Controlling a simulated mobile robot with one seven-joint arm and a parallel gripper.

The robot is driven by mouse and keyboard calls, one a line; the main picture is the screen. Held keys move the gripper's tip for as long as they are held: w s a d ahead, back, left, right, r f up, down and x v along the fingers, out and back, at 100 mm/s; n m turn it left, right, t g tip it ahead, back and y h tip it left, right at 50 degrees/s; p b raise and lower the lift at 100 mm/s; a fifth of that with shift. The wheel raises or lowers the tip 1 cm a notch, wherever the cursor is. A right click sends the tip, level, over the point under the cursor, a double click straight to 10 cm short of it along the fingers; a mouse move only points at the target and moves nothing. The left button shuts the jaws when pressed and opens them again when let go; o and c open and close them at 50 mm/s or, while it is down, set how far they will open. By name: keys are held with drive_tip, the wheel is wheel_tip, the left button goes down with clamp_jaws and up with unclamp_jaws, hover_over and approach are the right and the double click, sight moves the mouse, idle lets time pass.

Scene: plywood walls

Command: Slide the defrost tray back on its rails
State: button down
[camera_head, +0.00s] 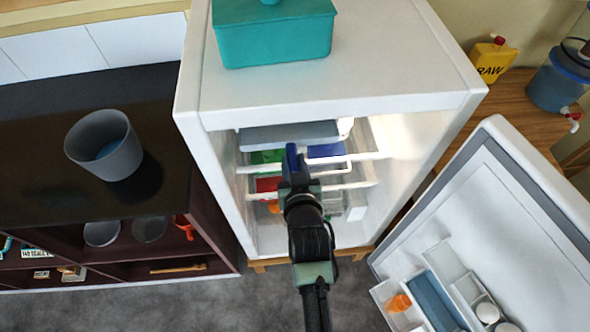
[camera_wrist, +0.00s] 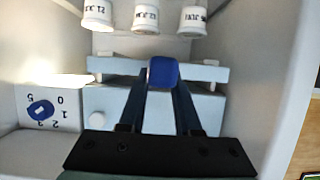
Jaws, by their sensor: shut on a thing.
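The grey-blue defrost tray (camera_head: 285,136) is high inside the open white fridge (camera_head: 330,85), below its top. In the wrist view its pale blue-grey surface (camera_wrist: 104,101) lies behind and below my fingers, with a raised strip across it. My gripper (camera_head: 292,160) reaches into the fridge at the tray's front. In the wrist view my gripper (camera_wrist: 162,80) has its two dark fingers closed on a blue block (camera_wrist: 163,71), which seems to be a grip on the tray. The rails are hidden, and I cannot tell how the tray sits on them.
A teal box (camera_head: 272,35) stands on the fridge. The open door (camera_head: 490,215) is at right. White shelf fronts and coloured goods lie below the tray. The wrist view shows several white cups (camera_wrist: 145,17) and a numbered dial (camera_wrist: 40,110). A grey bucket (camera_head: 104,145) stands left.

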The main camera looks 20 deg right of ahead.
sight(289, 133)
drive_tip(key=shift+w+d+b, duration=0.5)
drive_tip(key=shift+w+b, duration=0.55)
drive_tip(key=shift+w, duration=0.6)
drive_tip(key=shift+w+d+b, duration=0.45)
drive_tip(key=shift+w+b, duration=0.55)
drive_tip(key=shift+w, duration=0.6)
drive_tip(key=shift+w+d+b, duration=0.5)
drive_tip(key=shift+w+b, duration=0.55)
drive_tip(key=shift+w, duration=0.85)
drive_tip(key=c, duration=0.5)
unclamp_jaws()
drive_tip(key=shift+s, duration=0.1)
drive_tip(key=b+v, duration=0.1)
drive_tip(key=v, duration=1.1)
drive_tip(key=shift+s+r, duration=0.2)
drive_tip(key=shift+s, duration=0.15)
